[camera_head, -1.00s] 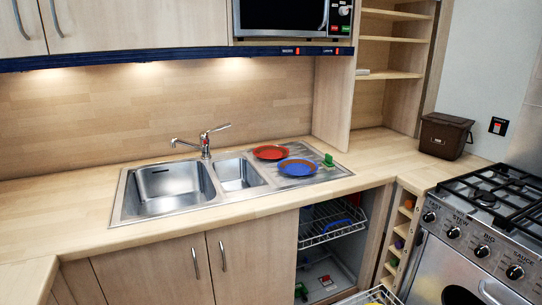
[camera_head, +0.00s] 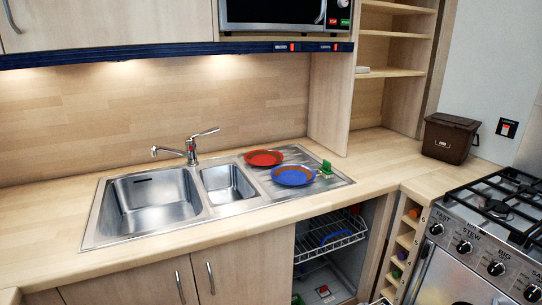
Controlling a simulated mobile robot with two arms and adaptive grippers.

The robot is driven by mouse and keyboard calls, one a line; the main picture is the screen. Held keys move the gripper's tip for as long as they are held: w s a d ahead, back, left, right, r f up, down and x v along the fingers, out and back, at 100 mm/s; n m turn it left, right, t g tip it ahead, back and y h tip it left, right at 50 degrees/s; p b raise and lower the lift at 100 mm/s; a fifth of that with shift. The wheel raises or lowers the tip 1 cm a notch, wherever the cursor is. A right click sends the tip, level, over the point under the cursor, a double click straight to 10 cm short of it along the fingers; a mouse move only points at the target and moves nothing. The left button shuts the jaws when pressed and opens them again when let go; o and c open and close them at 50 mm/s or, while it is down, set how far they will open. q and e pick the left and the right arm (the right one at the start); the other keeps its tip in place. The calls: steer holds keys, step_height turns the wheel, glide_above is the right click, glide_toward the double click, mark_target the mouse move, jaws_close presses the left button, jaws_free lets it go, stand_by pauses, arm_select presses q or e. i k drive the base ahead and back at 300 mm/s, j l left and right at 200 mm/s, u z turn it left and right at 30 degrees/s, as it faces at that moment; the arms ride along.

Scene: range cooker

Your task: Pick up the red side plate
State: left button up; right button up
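The red side plate (camera_head: 263,158) lies on the sink's drainer (camera_head: 301,153), to the right of the small basin, near the back of the counter. A blue plate with an orange-brown centre (camera_head: 293,175) lies just in front of it and to its right, with their rims close together. Neither of my grippers shows in the head view, so whether they are open or shut is hidden.
A green item (camera_head: 326,168) stands right of the blue plate. The tap (camera_head: 190,147) rises behind the sink basins (camera_head: 152,203). The cupboard below the drainer is open, showing a wire rack (camera_head: 329,240). A brown bin (camera_head: 449,138) and the cooker (camera_head: 486,245) are at right.

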mark_target(259, 157)
steer(key=i+j+z, duration=0.15)
steer(key=i, duration=0.45)
steer(key=i+j+z, duration=0.15)
steer(key=i, duration=0.5)
